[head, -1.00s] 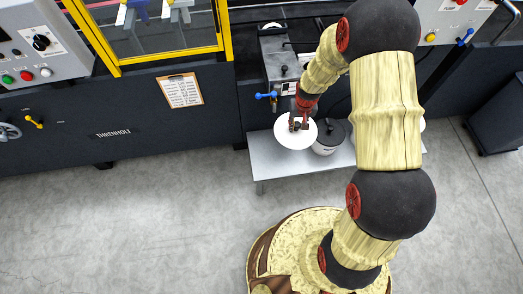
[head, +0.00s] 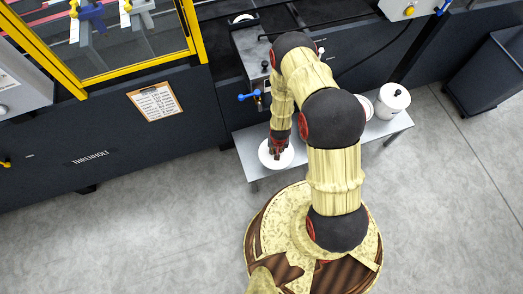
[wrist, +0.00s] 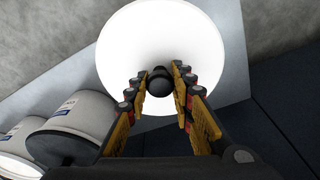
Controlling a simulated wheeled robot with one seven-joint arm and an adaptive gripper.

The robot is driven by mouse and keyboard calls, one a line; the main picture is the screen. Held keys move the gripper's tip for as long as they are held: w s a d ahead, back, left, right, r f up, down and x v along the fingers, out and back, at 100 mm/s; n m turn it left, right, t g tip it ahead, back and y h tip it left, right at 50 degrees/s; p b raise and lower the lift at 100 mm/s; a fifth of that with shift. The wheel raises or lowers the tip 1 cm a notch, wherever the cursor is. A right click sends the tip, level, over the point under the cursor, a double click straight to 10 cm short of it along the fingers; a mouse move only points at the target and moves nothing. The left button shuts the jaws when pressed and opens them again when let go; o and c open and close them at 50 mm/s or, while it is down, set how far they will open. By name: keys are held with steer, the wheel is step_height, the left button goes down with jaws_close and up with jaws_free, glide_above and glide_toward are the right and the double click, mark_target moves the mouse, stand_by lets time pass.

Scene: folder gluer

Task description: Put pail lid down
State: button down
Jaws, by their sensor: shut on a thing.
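The pail lid (head: 269,158) is a white disc with a black knob (wrist: 160,82). It also shows in the wrist view (wrist: 150,35). My gripper (head: 277,148) is above the lid, with its fingers on both sides of the knob and shut on it. The lid is over the left end of the grey bench (head: 246,146) and reaches its front edge. I cannot tell whether it touches the bench top.
A second pail (wrist: 32,128) is further left in the wrist view. A white pail with a black knob (head: 391,103) stands at the bench's right end. A blue-handled valve (head: 248,97) juts out behind the lid. The floor in front is clear.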

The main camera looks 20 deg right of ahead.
mark_target(263, 147)
steer(key=w+a+f, duration=0.1)
steer(key=w+f, duration=0.1)
steer(key=w+a+f+b, duration=0.1)
steer(key=w+a+f, duration=0.1)
steer(key=w+a+f+b, duration=0.1)
steer(key=w+a+f, duration=0.1)
steer(key=f, duration=0.1)
steer(key=shift+a, duration=0.1)
step_height(263, 147, down, 4)
steer(key=shift+a+r+b, duration=0.1)
steer(key=shift+r+b, duration=0.1)
steer(key=shift+b, duration=0.85)
steer(key=shift+r, duration=0.1)
steer(key=c, duration=2)
jaws_free()
steer(key=o, duration=0.5)
steer(key=shift+c, duration=0.2)
